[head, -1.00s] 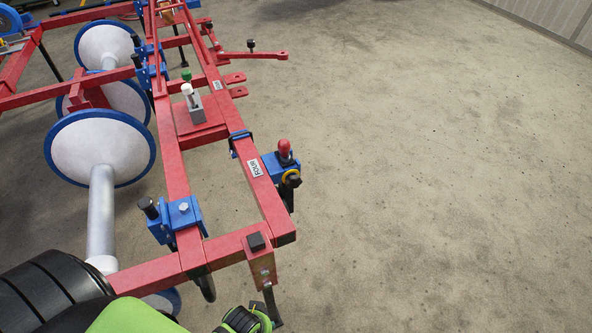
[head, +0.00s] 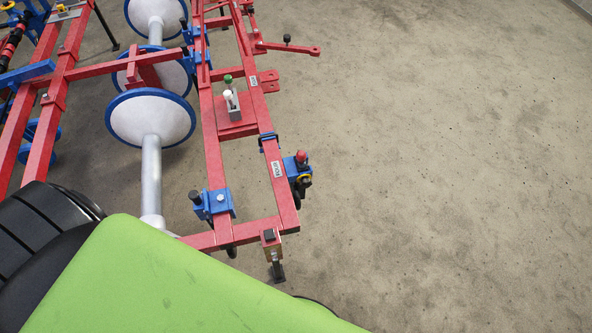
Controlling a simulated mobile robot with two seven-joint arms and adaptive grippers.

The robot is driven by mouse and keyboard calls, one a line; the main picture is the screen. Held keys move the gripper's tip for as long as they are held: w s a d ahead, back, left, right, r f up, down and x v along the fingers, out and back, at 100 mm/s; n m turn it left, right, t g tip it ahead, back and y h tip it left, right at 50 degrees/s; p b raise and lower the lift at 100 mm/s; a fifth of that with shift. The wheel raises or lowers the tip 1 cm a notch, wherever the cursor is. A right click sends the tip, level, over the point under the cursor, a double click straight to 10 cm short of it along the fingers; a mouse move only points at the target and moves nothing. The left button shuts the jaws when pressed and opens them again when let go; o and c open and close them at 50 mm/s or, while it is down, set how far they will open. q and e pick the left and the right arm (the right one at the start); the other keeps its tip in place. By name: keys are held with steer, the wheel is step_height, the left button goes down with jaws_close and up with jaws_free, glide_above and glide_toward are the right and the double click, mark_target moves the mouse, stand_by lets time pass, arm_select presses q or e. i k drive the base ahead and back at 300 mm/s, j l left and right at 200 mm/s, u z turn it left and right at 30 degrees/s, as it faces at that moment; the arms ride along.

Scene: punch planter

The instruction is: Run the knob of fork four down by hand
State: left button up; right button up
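A white label (head: 278,169) that appears to read FOUR is on the right-hand red beam of the planter frame (head: 212,150) in the head view. Just right of it, a blue bracket (head: 291,167) is mounted on the beam. A red knob (head: 301,157) stands upright on top of it. A small yellow ring (head: 305,180) and a dark part show below the bracket. How far down the knob sits cannot be told at this size. Neither of my grippers is in view.
Another blue bracket (head: 220,206) with a black knob (head: 194,197) sits on the left beam. White discs with blue rims (head: 151,117) stand left of the frame. A red arm (head: 300,48) juts right. Concrete floor (head: 450,180) at right is clear.

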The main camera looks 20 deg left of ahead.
mark_target(305, 183)
steer(key=i+l+u, duration=0.2)
steer(key=u, duration=0.2)
steer(key=i+l+u, duration=0.35)
steer(key=l+u, duration=0.4)
steer(key=i+l+u, duration=0.15)
steer(key=l+u, duration=0.65)
steer(key=i+j, duration=0.05)
steer(key=j, duration=0.05)
